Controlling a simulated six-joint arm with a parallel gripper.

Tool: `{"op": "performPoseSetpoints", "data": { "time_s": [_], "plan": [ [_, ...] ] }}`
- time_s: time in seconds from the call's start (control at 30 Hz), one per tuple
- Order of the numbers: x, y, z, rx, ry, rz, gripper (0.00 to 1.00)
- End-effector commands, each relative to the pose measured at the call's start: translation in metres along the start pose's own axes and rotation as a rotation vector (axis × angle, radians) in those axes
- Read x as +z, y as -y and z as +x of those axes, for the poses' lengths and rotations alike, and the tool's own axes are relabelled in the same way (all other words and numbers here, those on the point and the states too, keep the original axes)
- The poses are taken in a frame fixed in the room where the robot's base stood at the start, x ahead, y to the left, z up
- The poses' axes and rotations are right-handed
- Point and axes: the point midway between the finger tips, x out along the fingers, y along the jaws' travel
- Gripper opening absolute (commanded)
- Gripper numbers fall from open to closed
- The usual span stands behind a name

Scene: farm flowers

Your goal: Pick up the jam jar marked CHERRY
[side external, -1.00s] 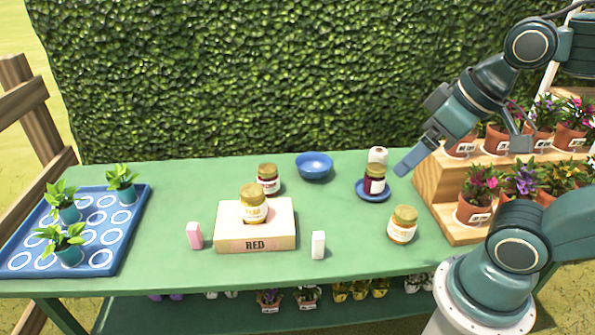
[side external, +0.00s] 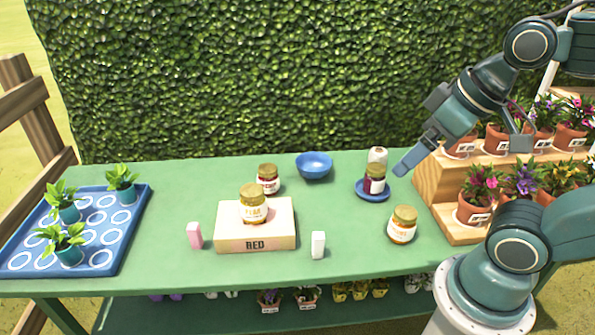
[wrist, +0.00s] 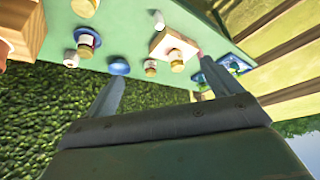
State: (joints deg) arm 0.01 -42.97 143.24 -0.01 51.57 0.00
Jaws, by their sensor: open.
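Several gold-lidded jam jars stand on the green table; their labels are too small to read surely, so I cannot tell which says CHERRY. A dark red jar (side external: 374,184) stands on a blue saucer (side external: 360,190); it also shows in the wrist view (wrist: 86,48). A red jar (side external: 268,184) stands behind the box. A pale yellow jar (side external: 253,208) sits on the box marked RED (side external: 275,232). An orange jar (side external: 402,231) stands at the front right. My gripper (side external: 461,155) is open and empty, above the table's right end, apart from every jar.
A blue bowl (side external: 314,168) and white spool-like item (side external: 378,155) stand at the back. Pink (side external: 194,236) and white (side external: 318,245) blocks flank the box. A blue plant tray (side external: 133,215) is at left. A wooden flower stand (side external: 432,185) borders the right, a hedge (side external: 250,80) the back.

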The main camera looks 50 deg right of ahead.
Motion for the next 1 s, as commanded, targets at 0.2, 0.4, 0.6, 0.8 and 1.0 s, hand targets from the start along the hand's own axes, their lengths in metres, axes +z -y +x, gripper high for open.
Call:
{"op": "performPoseSetpoints", "data": {
  "time_s": [0.2,0.4,0.6,0.8,1.0],
  "plan": [
    [-0.001,0.0,0.0,0.0,0.0,0.0,0.9],
    [-0.011,-0.001,0.002,0.002,0.005,0.0,0.9],
    [-0.04,-0.003,0.008,0.005,0.014,-0.001,0.9],
    [-0.081,-0.008,0.024,0.009,0.024,0.0,0.9],
    [-0.121,-0.015,0.046,0.011,0.034,-0.002,0.9]
  ]
}}
